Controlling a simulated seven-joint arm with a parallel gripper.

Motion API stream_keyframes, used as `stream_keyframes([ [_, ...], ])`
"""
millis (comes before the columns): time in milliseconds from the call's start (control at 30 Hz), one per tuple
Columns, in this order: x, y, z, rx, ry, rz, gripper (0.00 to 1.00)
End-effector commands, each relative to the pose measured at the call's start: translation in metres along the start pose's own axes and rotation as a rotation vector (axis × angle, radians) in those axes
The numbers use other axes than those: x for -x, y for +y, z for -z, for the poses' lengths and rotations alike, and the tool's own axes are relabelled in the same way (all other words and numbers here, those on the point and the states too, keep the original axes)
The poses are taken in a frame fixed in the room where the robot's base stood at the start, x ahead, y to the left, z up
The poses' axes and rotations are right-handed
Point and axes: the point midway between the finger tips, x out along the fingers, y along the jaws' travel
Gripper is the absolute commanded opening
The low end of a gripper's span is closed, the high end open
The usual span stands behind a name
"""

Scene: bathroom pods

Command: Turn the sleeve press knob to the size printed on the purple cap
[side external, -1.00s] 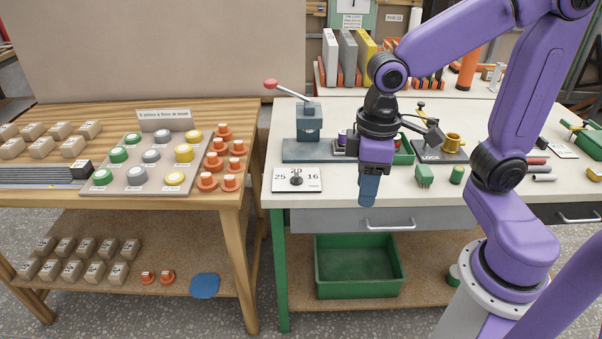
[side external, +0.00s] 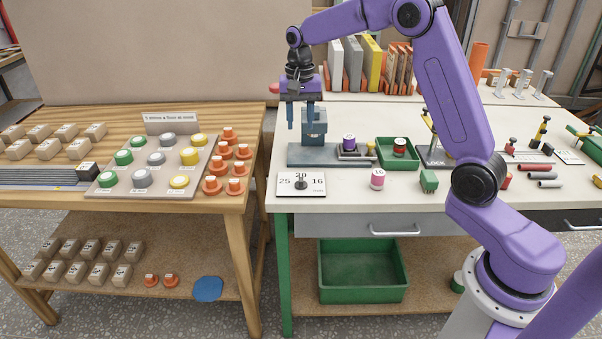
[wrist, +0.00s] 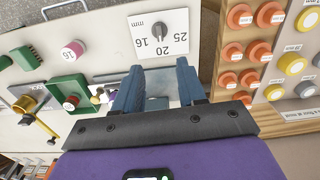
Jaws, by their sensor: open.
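The size plate (side external: 313,190) is white, printed 25, 20 and 16, and lies at the front left of the pale bench. Its dark knob (side external: 301,182) also shows in the wrist view (wrist: 157,48), seemingly lined up with 20. The purple cap (side external: 349,141) sits beside the blue-grey press (side external: 314,122); its label is too small to read. My gripper (side external: 300,124) is open and empty, fingers down, at the press and behind the plate. In the wrist view its fingers (wrist: 158,88) are apart, with the plate beyond them.
A green tray (side external: 414,160) holds a red-topped piece. The wooden table (side external: 245,120) at left carries coloured buttons and orange pieces.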

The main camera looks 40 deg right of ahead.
Motion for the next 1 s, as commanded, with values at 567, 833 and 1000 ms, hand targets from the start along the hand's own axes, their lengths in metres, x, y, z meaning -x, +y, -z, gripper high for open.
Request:
stream_keyframes([
  [567, -0.066, 0.004, 0.010, -0.046, -0.004, -0.004, 0.40],
  [833, -0.116, 0.004, 0.010, -0.045, -0.003, -0.003, 0.40],
  [1000, -0.146, 0.004, 0.010, -0.044, -0.003, -0.003, 0.40],
])
